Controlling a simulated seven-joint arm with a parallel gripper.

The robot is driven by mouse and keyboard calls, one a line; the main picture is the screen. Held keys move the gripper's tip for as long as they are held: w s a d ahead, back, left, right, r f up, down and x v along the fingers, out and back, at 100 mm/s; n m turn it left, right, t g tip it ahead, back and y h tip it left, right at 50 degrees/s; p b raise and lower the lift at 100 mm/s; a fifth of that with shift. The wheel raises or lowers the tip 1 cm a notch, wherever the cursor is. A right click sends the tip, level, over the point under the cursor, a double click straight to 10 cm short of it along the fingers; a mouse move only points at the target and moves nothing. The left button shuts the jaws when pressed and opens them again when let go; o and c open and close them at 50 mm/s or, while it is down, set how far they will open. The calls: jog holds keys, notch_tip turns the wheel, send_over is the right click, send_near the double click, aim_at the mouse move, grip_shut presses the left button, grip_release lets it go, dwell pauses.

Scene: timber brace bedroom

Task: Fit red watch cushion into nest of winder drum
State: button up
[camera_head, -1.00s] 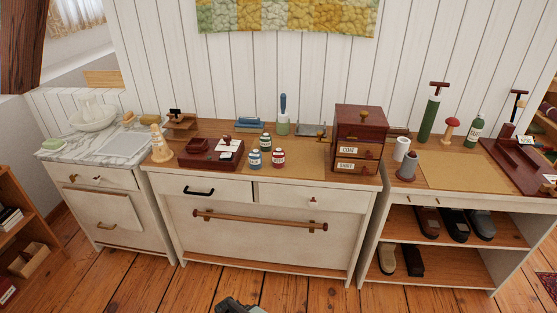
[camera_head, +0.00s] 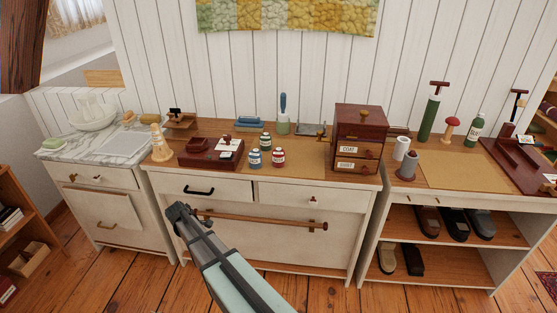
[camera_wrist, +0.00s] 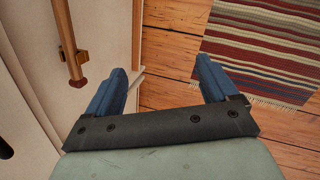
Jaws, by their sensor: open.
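My gripper (camera_head: 180,212) is in front of the middle cabinet, below the worktop and left of the wooden rail. In the wrist view its two blue fingers (camera_wrist: 162,82) are spread apart with nothing between them. A dark red wooden box (camera_head: 205,161) with compartments sits at the left of the worktop, with a small dark red piece (camera_head: 226,139) on it. I cannot tell whether that piece is the watch cushion. A small dark wooden stand (camera_head: 181,124) is behind the box. I cannot make out the winder drum for certain.
Several small bottles (camera_head: 279,157) stand right of the box. A drawer chest (camera_head: 358,145) is at the worktop's right. The rail (camera_head: 275,223) and drawer handles stick out in front. The wrist view shows floor and a striped rug (camera_wrist: 270,45).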

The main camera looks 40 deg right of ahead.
jog(key=w+d+r+n+t+h, duration=0.1)
jog(key=w+d+r+n+t, duration=0.15)
jog(key=w+r, duration=0.9)
jog(key=w+d+r+n+t, duration=0.1)
jog(key=w+r+n, duration=0.2)
jog(key=w+r, duration=0.85)
notch_tip(320, 180, up, 14)
jog(key=g+y, duration=0.4)
jog(key=g, duration=0.1)
send_over(280, 150)
jog(key=shift+m, duration=0.35)
notch_tip(280, 150, down, 14)
jog(key=shift+r, duration=0.15)
